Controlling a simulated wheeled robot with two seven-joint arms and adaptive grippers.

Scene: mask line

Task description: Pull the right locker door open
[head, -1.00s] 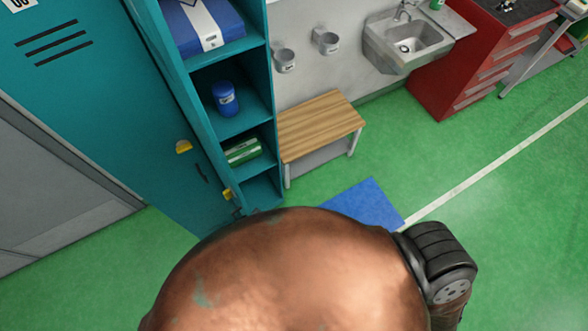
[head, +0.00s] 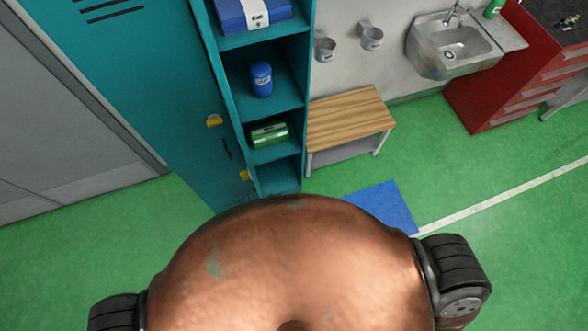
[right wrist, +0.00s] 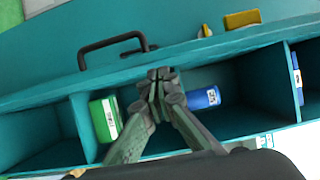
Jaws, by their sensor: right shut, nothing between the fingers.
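The teal locker door (head: 165,100) with dark vent slots stands at the left in the head view. It bears a yellow latch piece (head: 214,121) and a dark bar handle (right wrist: 112,44). Open shelves (head: 278,105) show beside its right edge; I cannot tell the door's exact angle. In the right wrist view my right gripper (right wrist: 160,76) is shut and empty. Its fingertips overlap the door's edge, below and right of the bar handle, not around it; contact is unclear. My copper body hides the lower middle of the head view. My left gripper is not in view.
The shelves hold a blue box (head: 250,14), a blue bottle (head: 261,79) and a green box (head: 269,133). A wooden bench (head: 350,118), a sink (head: 452,48) and a red cabinet (head: 520,80) stand right. Green floor around the blue mat (head: 385,207) is clear.

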